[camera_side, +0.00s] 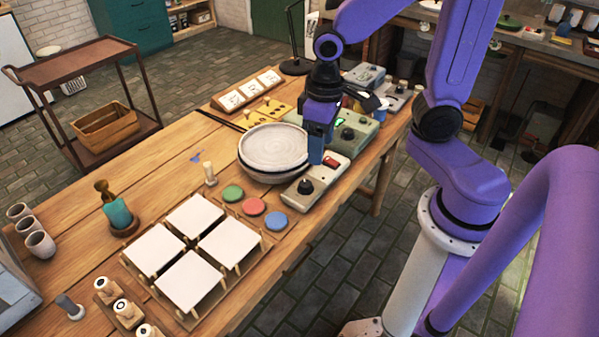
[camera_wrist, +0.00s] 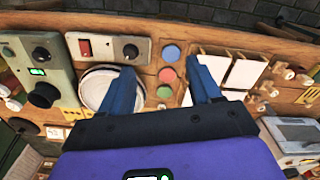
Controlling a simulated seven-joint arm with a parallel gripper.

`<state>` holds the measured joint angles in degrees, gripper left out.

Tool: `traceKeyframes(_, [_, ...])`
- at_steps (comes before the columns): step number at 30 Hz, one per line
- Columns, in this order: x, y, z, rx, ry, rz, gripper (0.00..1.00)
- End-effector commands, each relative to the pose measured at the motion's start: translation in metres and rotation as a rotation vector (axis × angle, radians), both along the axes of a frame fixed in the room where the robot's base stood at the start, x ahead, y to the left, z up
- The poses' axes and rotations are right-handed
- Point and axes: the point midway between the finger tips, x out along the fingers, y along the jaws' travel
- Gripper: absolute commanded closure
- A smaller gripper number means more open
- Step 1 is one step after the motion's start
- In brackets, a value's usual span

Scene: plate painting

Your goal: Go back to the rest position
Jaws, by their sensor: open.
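My gripper (camera_side: 318,158) hangs over the right part of the workbench (camera_side: 165,165), in front of the right edge of the stacked round plate (camera_side: 268,147) in the side view. In the wrist view my gripper (camera_wrist: 162,72) has its two blue fingers spread apart, with nothing between them. The pale plate (camera_wrist: 98,92) shows there partly behind the left finger. Green (camera_side: 233,193), red (camera_side: 253,206) and blue (camera_side: 276,221) round pads lie in a row near the plate. From the side view I cannot tell my gripper's exact height.
Several white square tiles (camera_side: 157,249) stand on small racks at the front. A control box with a red switch (camera_side: 318,176) sits near the bench edge, and a green control unit (camera_side: 357,133) stands behind my gripper.

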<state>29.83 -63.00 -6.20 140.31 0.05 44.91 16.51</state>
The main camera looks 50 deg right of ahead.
Motion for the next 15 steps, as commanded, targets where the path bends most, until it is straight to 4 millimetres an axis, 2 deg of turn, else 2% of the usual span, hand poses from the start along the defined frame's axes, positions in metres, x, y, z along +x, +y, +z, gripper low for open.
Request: traceKeyframes(15, [-0.093, 0.008, 0.020, 0.006, -0.012, 0.595, 0.37])
